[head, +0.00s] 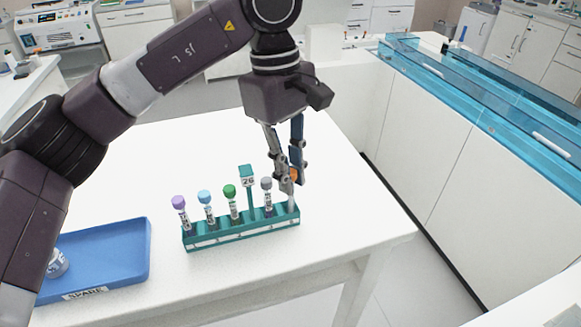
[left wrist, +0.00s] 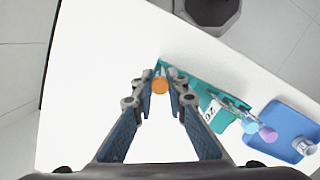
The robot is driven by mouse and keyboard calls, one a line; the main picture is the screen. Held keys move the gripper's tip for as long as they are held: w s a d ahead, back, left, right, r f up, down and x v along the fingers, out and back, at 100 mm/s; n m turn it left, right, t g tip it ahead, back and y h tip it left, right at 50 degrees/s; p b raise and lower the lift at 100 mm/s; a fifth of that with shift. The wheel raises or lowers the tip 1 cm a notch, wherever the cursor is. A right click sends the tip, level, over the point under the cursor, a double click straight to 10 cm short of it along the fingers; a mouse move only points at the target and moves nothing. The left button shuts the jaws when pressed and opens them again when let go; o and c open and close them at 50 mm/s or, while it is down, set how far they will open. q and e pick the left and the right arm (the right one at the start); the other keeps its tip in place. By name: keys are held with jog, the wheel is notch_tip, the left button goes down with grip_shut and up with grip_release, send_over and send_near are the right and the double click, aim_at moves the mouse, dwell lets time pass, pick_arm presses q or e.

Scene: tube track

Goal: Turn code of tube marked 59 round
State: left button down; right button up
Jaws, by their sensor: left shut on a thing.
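My left gripper (head: 288,182) points down at the right end of a teal rack (head: 243,235). It is shut on an orange-capped tube (head: 294,174), whose lower part stands at the rack's end place. The left wrist view shows the orange cap (left wrist: 160,85) between the fingertips of the left gripper (left wrist: 161,92). Purple-capped (head: 180,203), light-blue-capped (head: 205,198), green-capped (head: 230,192) and grey-capped (head: 266,184) tubes stand in the same rack. Their labels face the head camera, but the numbers are too small to read. My right gripper is not in view.
A teal sign marked 26 (head: 247,181) rises behind the rack's row. A blue tray marked SPARE (head: 120,258) lies at left with a small lidded container (head: 57,264). The white table is clear behind the rack. A blue-edged track (head: 470,82) runs at right.

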pick_arm(q)
jog(key=shift+r+m, duration=0.15)
jog(key=shift+m, duration=0.45)
jog(key=shift+m+y+p, duration=0.3)
jog(key=shift+m+p, duration=0.35)
jog(key=shift+m, duration=0.45)
jog(key=m, duration=0.3)
jog(key=m+p, duration=0.1)
jog(key=m, duration=0.1)
jog(key=shift+m+g+y, duration=0.3)
jog(key=shift+m+y, duration=0.1)
jog(key=m+p, duration=0.1)
jog(key=m, duration=0.2)
jog(key=shift+m+y, duration=0.3)
jog(key=m, duration=0.3)
jog(key=shift+m+y, duration=0.3)
jog(key=shift+m, duration=0.4)
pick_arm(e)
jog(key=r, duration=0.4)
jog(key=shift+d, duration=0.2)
pick_arm(q)
jog(key=shift+f, duration=0.25)
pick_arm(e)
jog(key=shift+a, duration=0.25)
